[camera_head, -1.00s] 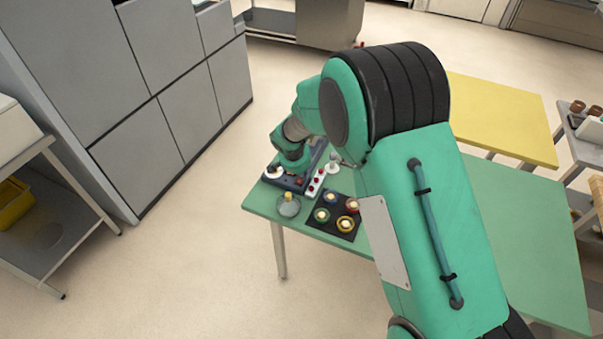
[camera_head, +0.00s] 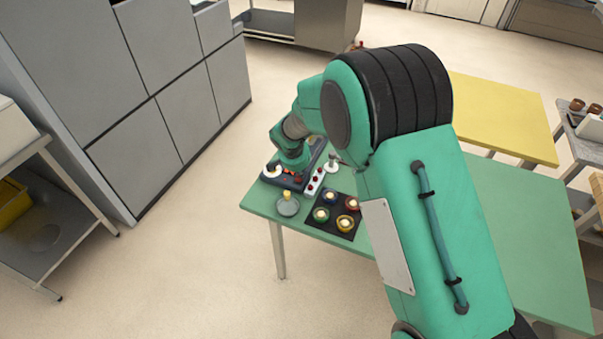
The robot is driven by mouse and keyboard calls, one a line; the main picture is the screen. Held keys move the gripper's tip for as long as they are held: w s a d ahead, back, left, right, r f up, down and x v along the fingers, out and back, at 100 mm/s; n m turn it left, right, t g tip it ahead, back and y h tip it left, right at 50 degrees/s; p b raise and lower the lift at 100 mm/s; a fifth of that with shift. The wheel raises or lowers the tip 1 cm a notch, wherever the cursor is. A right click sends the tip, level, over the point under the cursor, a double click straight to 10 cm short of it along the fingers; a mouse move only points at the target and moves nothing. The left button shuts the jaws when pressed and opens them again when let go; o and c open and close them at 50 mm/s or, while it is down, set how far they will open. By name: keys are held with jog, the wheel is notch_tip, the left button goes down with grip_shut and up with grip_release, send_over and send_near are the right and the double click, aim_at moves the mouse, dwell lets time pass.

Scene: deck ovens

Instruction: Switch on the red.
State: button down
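A red round holder with a pale centre (camera_head: 351,204) sits on a black mat (camera_head: 322,226) on the green table, beside blue (camera_head: 331,197), green (camera_head: 321,215) and yellow (camera_head: 345,223) ones. Whether any is lit I cannot tell. A white strip with red buttons (camera_head: 315,181) lies left of the mat. My gripper (camera_head: 287,174) is low over the dark tray (camera_head: 309,186) at the table's far left corner, left of the strip. My wrist hides most of it, so its fingers and any contact cannot be made out.
A clear glass dish with a yellow top (camera_head: 288,206) stands near the table's left edge. A small white stand (camera_head: 332,164) is behind the strip. My arm covers the middle of the green table (camera_head: 530,240); its right part is bare. A yellow table (camera_head: 500,115) stands behind.

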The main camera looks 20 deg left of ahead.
jog(key=shift+s+d+f, duration=0.15)
jog(key=shift+s+f, duration=0.1)
jog(key=shift+f, duration=0.2)
jog(key=shift+s+f+b, duration=0.15)
jog(key=shift+s+b, duration=0.2)
jog(key=shift+s+d, duration=0.1)
jog(key=shift+s, duration=0.4)
jog(key=shift+f, duration=0.1)
jog(key=shift+s, duration=0.1)
jog(key=w+p+v, duration=0.1)
jog(key=v, duration=1.4)
jog(key=shift+a+p, duration=0.2)
jog(key=shift+p, duration=0.15)
